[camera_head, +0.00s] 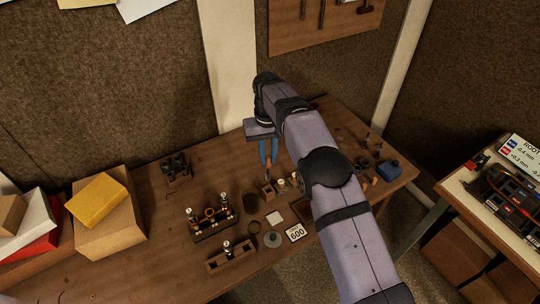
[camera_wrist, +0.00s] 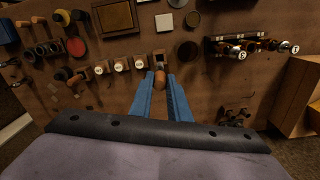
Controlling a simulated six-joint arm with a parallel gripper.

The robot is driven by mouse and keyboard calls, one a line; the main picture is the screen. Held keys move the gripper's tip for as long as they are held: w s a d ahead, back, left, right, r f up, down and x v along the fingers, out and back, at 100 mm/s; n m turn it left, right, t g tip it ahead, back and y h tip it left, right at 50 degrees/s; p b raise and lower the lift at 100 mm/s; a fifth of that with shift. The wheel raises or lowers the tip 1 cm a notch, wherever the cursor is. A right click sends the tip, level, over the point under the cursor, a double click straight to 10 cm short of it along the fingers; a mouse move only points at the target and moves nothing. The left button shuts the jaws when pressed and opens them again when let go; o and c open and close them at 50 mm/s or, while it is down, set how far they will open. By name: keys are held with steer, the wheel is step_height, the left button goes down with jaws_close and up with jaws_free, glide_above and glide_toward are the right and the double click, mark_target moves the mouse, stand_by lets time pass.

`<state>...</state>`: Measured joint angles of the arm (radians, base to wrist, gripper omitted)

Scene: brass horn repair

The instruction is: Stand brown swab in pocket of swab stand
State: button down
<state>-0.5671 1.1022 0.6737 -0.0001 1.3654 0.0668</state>
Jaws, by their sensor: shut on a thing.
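My gripper (camera_head: 268,163) has blue fingers pointing down over the middle of the bench. In the wrist view the fingertips (camera_wrist: 159,73) are closed on the brown swab (camera_wrist: 159,80), of which only a small rounded end shows between them. A small wooden block with a dark opening, which looks like the swab stand (camera_head: 269,192), is just below the fingers in the head view. It also shows just beyond the fingertips in the wrist view (camera_wrist: 160,57). I cannot tell whether the swab's lower end is above the pocket or inside it.
Several white-topped pieces (camera_wrist: 120,65) stand in a row beside the block. A valve rack (camera_head: 212,222), a wooden holder (camera_head: 231,257), a "600" card (camera_head: 296,232) and a round dish (camera_head: 272,239) lie nearer. Boxes (camera_head: 108,225) fill the left; a blue container (camera_head: 389,170) is right.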

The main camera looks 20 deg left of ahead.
mark_target(268, 167)
steer(key=shift+f+b, duration=1.05)
steer(key=shift+f, duration=1.3)
steer(key=shift+p, duration=0.7)
stand_by(0.5)
steer(key=shift+f+b, duration=1.6)
steer(key=shift+f, duration=1.25)
steer(key=c, duration=1.3)
jaws_free()
steer(key=shift+r, duration=0.15)
steer(key=shift+r+p, duration=1.95)
steer(key=shift+r, duration=1.45)
